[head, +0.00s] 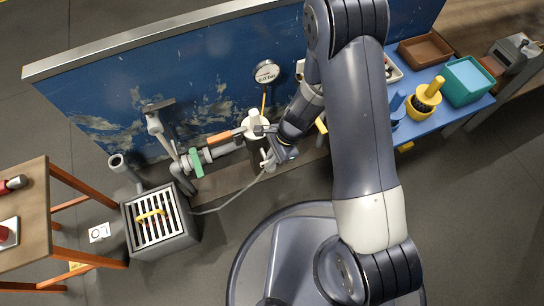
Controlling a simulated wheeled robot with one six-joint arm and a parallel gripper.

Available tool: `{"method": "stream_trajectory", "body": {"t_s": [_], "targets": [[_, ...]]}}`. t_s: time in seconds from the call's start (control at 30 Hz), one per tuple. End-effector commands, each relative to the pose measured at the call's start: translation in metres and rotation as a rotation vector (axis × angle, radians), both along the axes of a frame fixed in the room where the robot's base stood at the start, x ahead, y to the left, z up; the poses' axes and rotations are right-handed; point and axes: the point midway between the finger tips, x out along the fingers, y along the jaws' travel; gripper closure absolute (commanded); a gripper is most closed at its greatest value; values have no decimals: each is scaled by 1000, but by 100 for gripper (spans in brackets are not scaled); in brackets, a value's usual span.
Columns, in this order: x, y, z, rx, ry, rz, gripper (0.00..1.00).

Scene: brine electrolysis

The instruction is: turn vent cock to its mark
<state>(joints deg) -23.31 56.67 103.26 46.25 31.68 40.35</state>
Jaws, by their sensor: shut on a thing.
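My gripper (264,134) is at the pipe assembly in front of the blue panel, at the top of a dark upright body with a white cap (254,119). An orange-handled lever, which looks like the vent cock (222,137), points left from this spot. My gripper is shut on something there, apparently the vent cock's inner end. My fingers and wrist partly hide the contact. I cannot make out the mark.
A green lever (194,162) and grey pipes are close on the left, above a grey grated box (157,222). A round gauge (266,72) is on the blue panel (190,70). A blue bench (440,115) with containers stands right, a wooden table (40,215) left.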

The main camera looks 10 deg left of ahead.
Motion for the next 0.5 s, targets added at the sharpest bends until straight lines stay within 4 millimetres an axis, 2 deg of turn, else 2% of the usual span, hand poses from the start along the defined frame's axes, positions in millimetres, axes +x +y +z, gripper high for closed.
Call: {"method": "stream_trajectory", "body": {"t_s": [0.3,0.33,0.5], "targets": [[0,0,0,0,0,-4,100],[0,0,0,0,0,-4,88],[0,0,0,0,0,-2,75]]}}
